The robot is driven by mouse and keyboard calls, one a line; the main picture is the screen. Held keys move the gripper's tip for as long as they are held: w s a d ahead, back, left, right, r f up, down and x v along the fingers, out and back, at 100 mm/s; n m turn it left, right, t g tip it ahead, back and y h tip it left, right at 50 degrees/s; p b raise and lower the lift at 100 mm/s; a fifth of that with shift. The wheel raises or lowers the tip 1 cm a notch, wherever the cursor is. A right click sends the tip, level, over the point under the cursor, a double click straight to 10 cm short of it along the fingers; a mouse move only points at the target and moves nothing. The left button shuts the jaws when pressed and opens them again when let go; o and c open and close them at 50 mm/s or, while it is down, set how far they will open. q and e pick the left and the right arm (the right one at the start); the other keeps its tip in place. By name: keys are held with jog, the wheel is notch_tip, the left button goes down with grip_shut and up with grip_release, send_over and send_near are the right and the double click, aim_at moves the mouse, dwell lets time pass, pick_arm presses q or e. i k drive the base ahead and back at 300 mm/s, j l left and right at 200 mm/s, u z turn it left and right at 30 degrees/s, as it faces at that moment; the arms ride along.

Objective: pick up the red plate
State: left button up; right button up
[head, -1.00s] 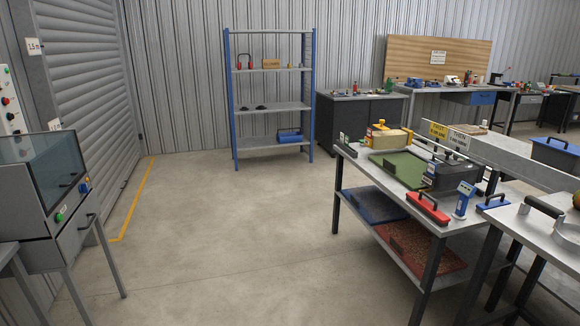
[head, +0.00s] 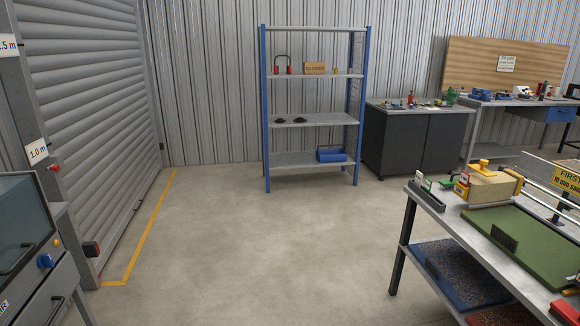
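A red piece (head: 564,312), which looks like the end of the red plate, lies on the workbench top (head: 490,250) at the lower right corner of the head view. Most of it is cut off by the frame edge, and its handle is not visible. Neither of my grippers shows in the view.
A green mat (head: 530,245) and a yellow-handled block (head: 490,185) are on the workbench top. A blue mat (head: 455,275) lies on its lower shelf. A blue-framed shelf rack (head: 315,118) stands at the back. The floor (head: 260,250) in the middle is clear. A glass-topped machine (head: 30,250) stands at the left.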

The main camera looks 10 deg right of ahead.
aim_at(465, 176)
jog(key=i+z, duration=0.3)
jog(key=i+j+z, duration=0.1)
jog(key=i+z, duration=0.15)
jog(key=i, duration=0.3)
jog(key=i+j+z, duration=0.15)
jog(key=i+z, duration=0.15)
jog(key=i+j+z, duration=0.25)
jog(key=i, duration=0.25)
